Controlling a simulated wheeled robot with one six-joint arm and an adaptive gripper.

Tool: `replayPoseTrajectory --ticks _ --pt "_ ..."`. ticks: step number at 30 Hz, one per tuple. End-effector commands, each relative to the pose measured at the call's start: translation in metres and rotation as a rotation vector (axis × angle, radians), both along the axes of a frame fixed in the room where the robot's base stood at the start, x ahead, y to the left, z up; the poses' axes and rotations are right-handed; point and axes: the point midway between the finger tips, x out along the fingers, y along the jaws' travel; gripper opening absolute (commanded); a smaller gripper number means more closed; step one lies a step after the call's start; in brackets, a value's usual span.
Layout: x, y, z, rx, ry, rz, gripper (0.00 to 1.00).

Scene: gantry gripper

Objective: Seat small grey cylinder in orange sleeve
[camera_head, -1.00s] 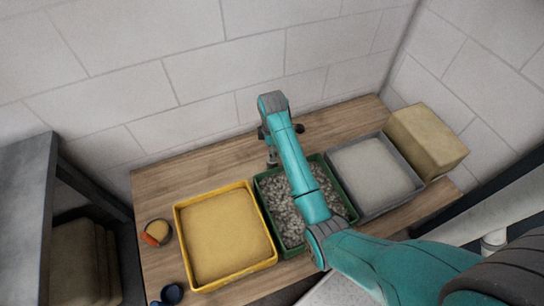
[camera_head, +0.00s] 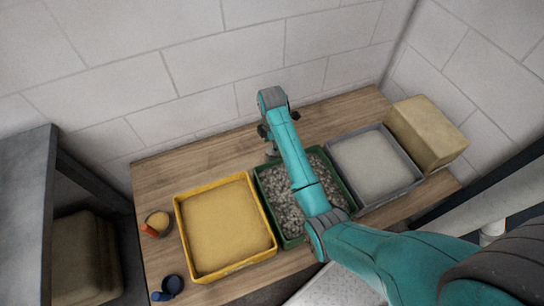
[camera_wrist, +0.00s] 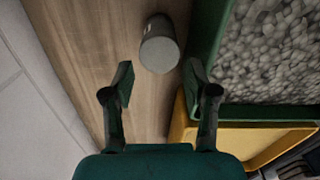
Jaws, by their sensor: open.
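My gripper (camera_wrist: 160,80) is open and empty, with one finger on each side of the line to the cylinder. The cylinder appears apart from both fingers. In the head view my gripper (camera_head: 279,132) is over the back of the table, partly hidden by my own wrist. I cannot identify the orange sleeve in either view.
A green tray of grey pebbles (camera_head: 266,196) stands close beside the gripper. A yellow tray (camera_head: 180,227) is left of it, a grey tray (camera_head: 357,208) and tan block (camera_head: 425,133) right. An orange-handled scoop (camera_head: 150,230) and blue scoop (camera_head: 167,290) lie at far left.

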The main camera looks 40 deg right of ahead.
Motion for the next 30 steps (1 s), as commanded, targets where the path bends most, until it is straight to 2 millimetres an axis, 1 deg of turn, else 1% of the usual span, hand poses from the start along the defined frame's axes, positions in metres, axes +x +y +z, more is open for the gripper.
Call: replayPoseTrajectory --ticks 1,3,11,18,21,29,30 --pt "0.000 0.000 -0.008 0.000 0.002 -0.001 0.58" --pt "0.000 0.000 -0.016 0.000 0.001 -0.001 0.58" --pt "0.000 0.000 -0.034 0.000 0.001 -0.002 0.58" --pt "0.000 -0.001 -0.067 0.000 0.002 -0.003 0.58" --pt "0.000 -0.001 -0.075 0.000 0.001 -0.003 0.58" --pt "0.000 -0.002 -0.078 0.000 -0.001 -0.003 0.58" --pt "0.000 -0.002 -0.078 0.000 -0.001 -0.003 0.56"
